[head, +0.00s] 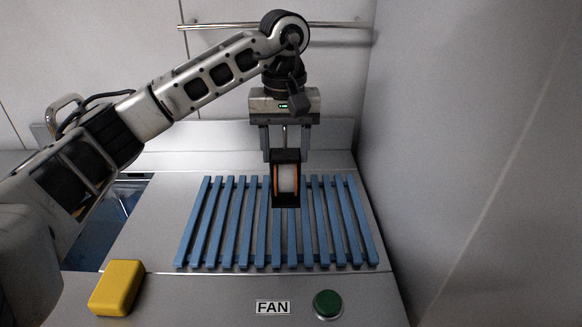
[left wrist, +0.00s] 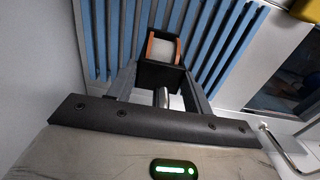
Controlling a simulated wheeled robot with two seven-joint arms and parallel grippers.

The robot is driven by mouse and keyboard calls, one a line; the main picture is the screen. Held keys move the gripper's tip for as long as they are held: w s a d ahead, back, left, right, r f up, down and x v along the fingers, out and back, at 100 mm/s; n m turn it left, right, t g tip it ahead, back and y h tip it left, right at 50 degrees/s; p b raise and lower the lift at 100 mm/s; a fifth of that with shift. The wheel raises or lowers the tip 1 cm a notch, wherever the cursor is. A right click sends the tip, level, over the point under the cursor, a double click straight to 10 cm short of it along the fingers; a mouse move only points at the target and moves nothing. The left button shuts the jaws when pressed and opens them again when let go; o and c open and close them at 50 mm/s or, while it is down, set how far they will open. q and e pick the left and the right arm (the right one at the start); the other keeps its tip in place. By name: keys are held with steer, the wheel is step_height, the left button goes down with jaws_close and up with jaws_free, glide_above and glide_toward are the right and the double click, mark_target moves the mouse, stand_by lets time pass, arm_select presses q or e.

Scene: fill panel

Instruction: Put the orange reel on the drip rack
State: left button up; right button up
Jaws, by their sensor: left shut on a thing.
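The orange reel (head: 287,179) has orange rims around a pale middle and sits in a black holder. My left gripper (head: 286,160) points down and is shut on the reel's black holder, with one finger on each side. The drip rack (head: 231,223) is a set of blue slats on the grey counter, and the reel is in front of its middle in the head view. In the left wrist view the reel (left wrist: 161,48) shows between the fingers, with the blue slats (left wrist: 95,40) beyond it. I cannot tell whether the holder touches the slats. My right gripper is not in view.
A yellow block (head: 117,288) lies at the front left of the counter. A green button (head: 327,304) is beside a FAN label (head: 273,307) at the front. A sink opening (head: 110,222) is left of the rack. A grey wall (head: 470,170) closes the right side, and a rail (head: 225,26) runs along the back.

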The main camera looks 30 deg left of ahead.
mark_target(291, 167)
arm_select(q)
steer(key=shift+w+d+f, duration=0.1)
steer(key=shift+w+f, duration=0.6)
steer(key=shift+f, duration=0.05)
steer(key=shift+w+f, duration=0.2)
steer(key=shift+f, duration=1.55)
steer(key=shift+f, duration=0.1)
steer(key=o, duration=1.4)
steer(key=shift+o, duration=0.2)
step_height(291, 167, up, 12)
steer(key=shift+r+p, duration=0.15)
steer(key=shift+p, duration=0.45)
